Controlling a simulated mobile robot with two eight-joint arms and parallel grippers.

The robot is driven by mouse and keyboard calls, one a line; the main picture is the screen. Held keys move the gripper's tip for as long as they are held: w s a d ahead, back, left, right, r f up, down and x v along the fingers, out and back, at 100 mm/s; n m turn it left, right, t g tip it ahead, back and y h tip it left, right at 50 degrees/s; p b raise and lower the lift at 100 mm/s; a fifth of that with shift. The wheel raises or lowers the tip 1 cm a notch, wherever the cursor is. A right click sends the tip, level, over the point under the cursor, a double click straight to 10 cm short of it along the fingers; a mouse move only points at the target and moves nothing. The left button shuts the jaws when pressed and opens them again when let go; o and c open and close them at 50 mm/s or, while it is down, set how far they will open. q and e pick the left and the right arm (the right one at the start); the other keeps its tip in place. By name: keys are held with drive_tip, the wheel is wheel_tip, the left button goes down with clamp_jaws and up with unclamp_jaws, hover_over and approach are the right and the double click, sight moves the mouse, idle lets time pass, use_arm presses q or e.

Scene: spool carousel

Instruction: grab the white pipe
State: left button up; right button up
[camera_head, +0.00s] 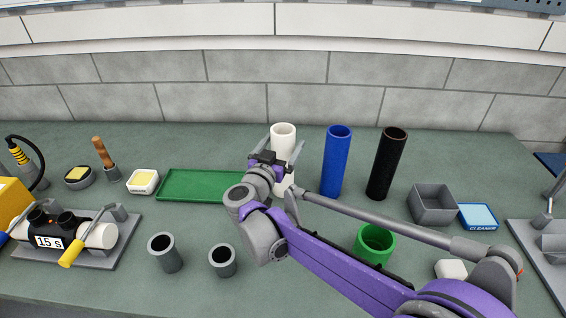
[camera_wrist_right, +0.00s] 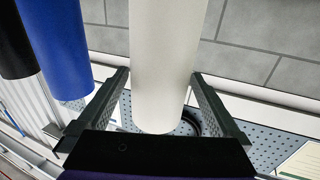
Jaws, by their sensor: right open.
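The white pipe (camera_head: 283,137) stands upright on the grey-green bench, left of the blue pipe (camera_head: 337,162) and the black pipe (camera_head: 387,163). My right gripper (camera_head: 280,160) is at the white pipe, with its jaws open and a finger on either side of it. The right wrist view shows the white pipe (camera_wrist_right: 166,65) between the two fingers of the right gripper (camera_wrist_right: 165,100), with visible gaps at both sides. The gripper and wrist hide part of the pipe's lower half. My left gripper is not in view.
A green tray (camera_head: 200,199) lies left of the white pipe. A green ring-like cup (camera_head: 374,246), a grey box (camera_head: 434,219) and two grey cups (camera_head: 164,252) stand on the bench. A machine (camera_head: 62,237) is at the left. A block wall (camera_head: 230,100) runs behind.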

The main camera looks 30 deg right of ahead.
drive_tip(key=shift+x, duration=1.45)
drive_tip(key=shift+f, duration=0.1)
clamp_jaws()
